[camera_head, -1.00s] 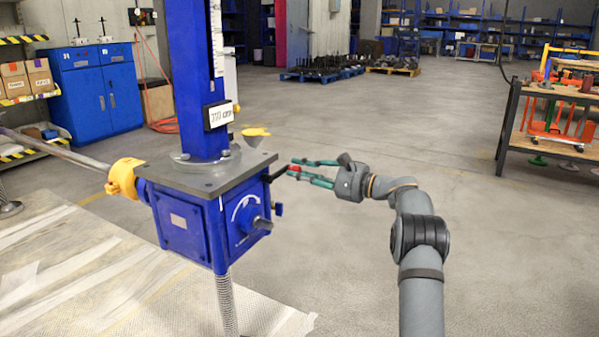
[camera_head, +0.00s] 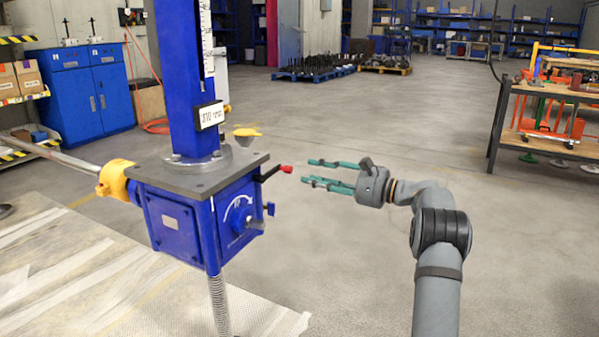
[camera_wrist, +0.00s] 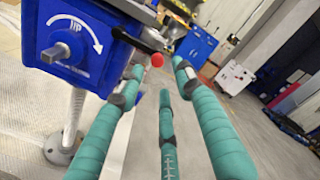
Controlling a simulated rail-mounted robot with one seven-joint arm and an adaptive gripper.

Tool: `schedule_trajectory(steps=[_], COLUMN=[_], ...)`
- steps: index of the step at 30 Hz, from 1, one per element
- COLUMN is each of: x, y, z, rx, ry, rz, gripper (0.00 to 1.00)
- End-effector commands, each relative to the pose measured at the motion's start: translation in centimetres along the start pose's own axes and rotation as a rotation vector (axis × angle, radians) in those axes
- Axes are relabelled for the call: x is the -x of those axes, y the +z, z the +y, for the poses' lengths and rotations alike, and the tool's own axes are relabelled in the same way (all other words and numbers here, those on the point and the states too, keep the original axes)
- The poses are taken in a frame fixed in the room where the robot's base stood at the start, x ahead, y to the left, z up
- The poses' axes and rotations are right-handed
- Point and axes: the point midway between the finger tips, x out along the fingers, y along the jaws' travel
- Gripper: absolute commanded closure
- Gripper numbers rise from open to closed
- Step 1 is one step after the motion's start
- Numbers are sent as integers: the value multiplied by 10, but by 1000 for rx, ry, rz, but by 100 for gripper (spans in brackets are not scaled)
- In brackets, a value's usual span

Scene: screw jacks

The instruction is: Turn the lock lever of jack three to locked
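A blue screw jack (camera_head: 178,222) stands at the left with a grey top plate. A black lever (camera_head: 270,173) with a red knob (camera_head: 287,169) sticks out from its right side, tilted slightly up to the right. The red knob also shows in the wrist view (camera_wrist: 157,60), past the fingertips. My gripper (camera_head: 310,172) has green fingers spread apart. It is empty, just right of the knob and apart from it. I cannot read a jack number or a lock marking at the lever.
A yellow piece (camera_head: 247,132) stands on the far side of the plate. A shaft (camera_head: 60,157) joins a yellow coupling (camera_head: 116,180) at left. Open floor lies right of the jack; a workbench (camera_head: 545,130) stands farther right.

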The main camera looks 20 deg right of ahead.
Motion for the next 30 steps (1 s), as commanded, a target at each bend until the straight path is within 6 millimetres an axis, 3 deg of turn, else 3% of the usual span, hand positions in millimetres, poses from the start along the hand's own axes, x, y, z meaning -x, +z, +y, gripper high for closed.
schedule_trajectory(steps=[6, 12, 23, 30], x=[36, 47, 44, 13], y=[0, 0, 0, 2], z=[-1, 0, 0, 1], rx=[0, 1, 1, 1], ry=[-2, -1, -1, 2], rz=[1, 0, -1, -6], gripper=[65, 65, 65, 65])
